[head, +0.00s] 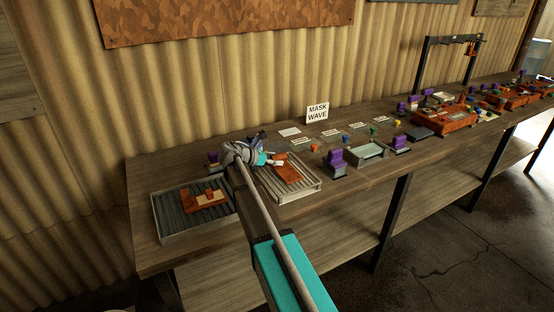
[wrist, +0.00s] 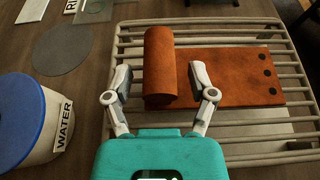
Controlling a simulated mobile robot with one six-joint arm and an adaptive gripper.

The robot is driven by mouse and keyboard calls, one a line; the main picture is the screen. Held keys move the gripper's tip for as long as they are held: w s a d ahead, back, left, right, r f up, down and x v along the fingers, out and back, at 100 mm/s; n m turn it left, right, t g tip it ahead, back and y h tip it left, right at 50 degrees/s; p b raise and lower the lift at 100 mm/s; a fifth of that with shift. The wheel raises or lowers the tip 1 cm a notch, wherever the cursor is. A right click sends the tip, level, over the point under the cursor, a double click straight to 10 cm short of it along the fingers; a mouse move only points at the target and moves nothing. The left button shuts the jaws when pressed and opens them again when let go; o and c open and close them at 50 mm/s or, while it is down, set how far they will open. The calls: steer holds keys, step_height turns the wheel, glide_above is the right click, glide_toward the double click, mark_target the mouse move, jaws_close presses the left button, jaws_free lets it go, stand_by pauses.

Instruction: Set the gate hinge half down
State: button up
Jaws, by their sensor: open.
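A rust-orange gate hinge half (wrist: 225,75), a flat leaf with dark holes and a rolled barrel (wrist: 160,60) at its left end, lies on a pale slatted rack (wrist: 265,153) in the wrist view. My gripper (wrist: 160,70) is open, with one finger on each side of the barrel. A gap shows at the left finger; I cannot tell whether the right finger touches. In the head view the hinge half (head: 290,174) lies on the rack (head: 309,189), and my gripper (head: 272,161) is at its left end, partly hiding it.
Left of the rack, a grey ribbed tray (head: 170,235) holds another rust-orange piece (head: 203,203). A blue-rimmed container labelled WATER (wrist: 25,120) stands left of my gripper. Purple-topped items (head: 335,160) and a shallow grey tray (head: 366,154) stand to the right. The bench's front left corner is bare.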

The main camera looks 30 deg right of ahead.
steer(key=p+v, duration=0.4)
steer(key=v, duration=0.7)
steer(key=shift+s+a, duration=0.1)
steer(key=shift+s, duration=0.05)
stand_by(0.4)
